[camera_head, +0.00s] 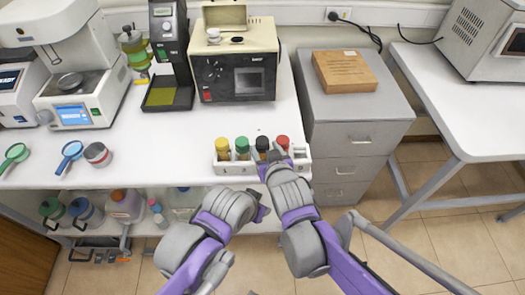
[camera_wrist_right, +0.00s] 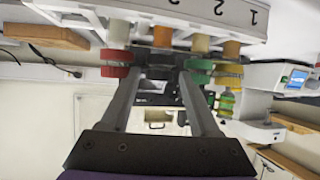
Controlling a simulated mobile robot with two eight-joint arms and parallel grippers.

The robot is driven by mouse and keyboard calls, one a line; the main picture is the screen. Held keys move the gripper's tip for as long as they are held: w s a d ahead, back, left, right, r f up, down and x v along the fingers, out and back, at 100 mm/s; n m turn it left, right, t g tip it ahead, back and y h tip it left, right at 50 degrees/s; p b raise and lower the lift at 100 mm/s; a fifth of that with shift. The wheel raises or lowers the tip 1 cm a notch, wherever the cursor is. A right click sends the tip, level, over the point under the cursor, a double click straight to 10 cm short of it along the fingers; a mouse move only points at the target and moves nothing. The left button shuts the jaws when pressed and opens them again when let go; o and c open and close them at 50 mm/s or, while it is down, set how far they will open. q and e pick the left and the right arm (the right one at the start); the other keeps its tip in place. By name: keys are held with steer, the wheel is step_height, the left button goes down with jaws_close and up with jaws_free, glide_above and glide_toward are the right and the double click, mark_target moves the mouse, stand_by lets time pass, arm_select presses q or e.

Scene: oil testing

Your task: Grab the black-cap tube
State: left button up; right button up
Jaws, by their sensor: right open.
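The black-cap tube (camera_head: 262,144) stands in a white rack (camera_head: 222,167) at the table's front edge, between a green-cap tube (camera_head: 242,145) and a red-cap tube (camera_head: 283,143). A yellow-cap tube (camera_head: 222,145) is at the left end. My right gripper (camera_head: 270,157) is open, close to the black cap. In the right wrist view the picture is upside down, and the black cap (camera_wrist_right: 160,60) lies between the spread fingertips (camera_wrist_right: 158,82); contact cannot be told. My left gripper (camera_head: 262,206) is empty-looking below the rack, in front of the table; its jaws are unclear.
The red and green caps stand close on either side of the right fingers. Behind the rack the white table (camera_head: 180,140) is clear up to a beige instrument (camera_head: 235,62). A grey cabinet (camera_head: 350,115) with a cardboard box (camera_head: 344,71) stands to the right.

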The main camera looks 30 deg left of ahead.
steer(key=x, duration=0.4)
steer(key=c, duration=1)
steer(key=shift+r, duration=0.15)
